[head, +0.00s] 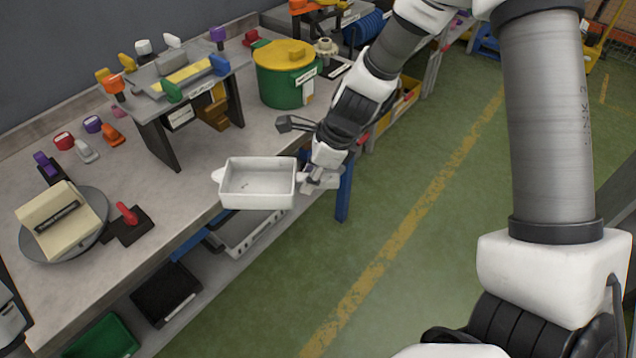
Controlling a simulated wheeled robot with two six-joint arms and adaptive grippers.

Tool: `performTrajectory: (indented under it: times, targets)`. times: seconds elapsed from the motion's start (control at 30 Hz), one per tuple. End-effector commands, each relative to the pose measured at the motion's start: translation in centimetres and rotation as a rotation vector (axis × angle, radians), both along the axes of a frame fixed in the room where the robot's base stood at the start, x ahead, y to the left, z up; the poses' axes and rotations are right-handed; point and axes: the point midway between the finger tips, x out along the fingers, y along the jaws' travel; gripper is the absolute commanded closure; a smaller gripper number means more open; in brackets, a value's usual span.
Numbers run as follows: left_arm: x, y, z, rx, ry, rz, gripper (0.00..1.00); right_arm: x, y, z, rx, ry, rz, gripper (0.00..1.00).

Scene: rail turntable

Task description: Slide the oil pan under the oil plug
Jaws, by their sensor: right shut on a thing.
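The oil pan (258,205) is a white, shallow rectangular tray that looks empty apart from a small dark mark inside. It is at the front edge of the workbench, partly overhanging it, with a small tab on its left side. My right gripper (316,180) is shut on the pan's right side; the grip itself is small and partly hidden. A grey raised stand (180,83) with coloured handles is on the bench behind and left of the pan. I cannot tell which part is the oil plug.
A green drum with a yellow lid (288,88) stands behind the pan. A round turntable with a cream block (60,220) and a red lever (127,213) are to the left. Several coloured knobs lie at the back left. Bench surface between stand and pan is clear.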

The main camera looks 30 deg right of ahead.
Motion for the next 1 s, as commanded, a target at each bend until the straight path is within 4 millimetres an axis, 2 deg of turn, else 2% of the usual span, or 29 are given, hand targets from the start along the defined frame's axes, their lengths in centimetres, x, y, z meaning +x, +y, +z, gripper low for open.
performTrajectory:
  times: [0.1,0.23,0.67,1.0]
  targets:
    - [0.0,0.0,-0.5,0.000,0.000,0.000,0.60,-1.2,-0.9,0.2,0.000,0.000,-0.235,1.00]
    - [0.0,0.0,-0.5,0.000,0.000,0.000,0.60,-1.6,-1.2,0.3,-0.002,-0.001,-0.318,1.00]
    - [0.0,0.0,-0.9,0.000,0.000,0.000,0.60,-1.7,-1.4,0.2,0.006,-0.006,-0.332,1.00]
    - [0.0,0.0,-2.4,0.000,0.000,0.000,0.60,0.8,-0.5,-1.2,0.001,-0.007,-0.329,1.00]
